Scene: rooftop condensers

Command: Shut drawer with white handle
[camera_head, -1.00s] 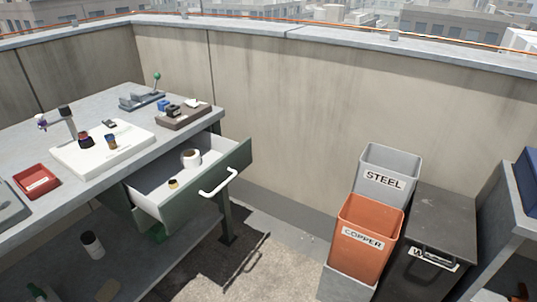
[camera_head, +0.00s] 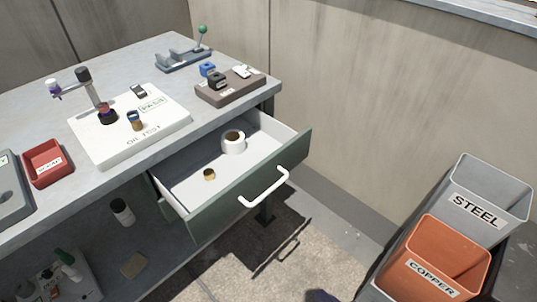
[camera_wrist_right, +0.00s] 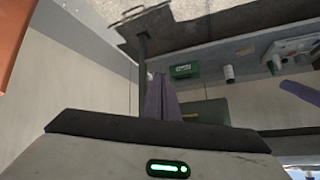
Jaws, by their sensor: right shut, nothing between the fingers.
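The drawer (camera_head: 262,198) is pulled out from under the grey workbench, with a dark green front and pale inside. Its white handle (camera_head: 265,190) is on the front face. A white roll (camera_head: 233,142) and a small brass ring (camera_head: 209,175) lie in it. My right gripper (camera_head: 322,296) shows only as a dark purple tip at the bottom edge, in front of and apart from the handle. Its purple fingers (camera_wrist_right: 161,98) are together and empty in the right wrist view. A purple bar at that view's right edge may be my left gripper (camera_wrist_right: 301,92); its state is unclear.
The workbench (camera_head: 165,38) holds a white oil-test tray (camera_head: 155,137), a red bin (camera_head: 47,163) and small fixtures. Orange copper (camera_head: 435,262) and grey steel (camera_head: 490,195) bins stand at right. Open floor (camera_head: 300,240) lies between them and the drawer.

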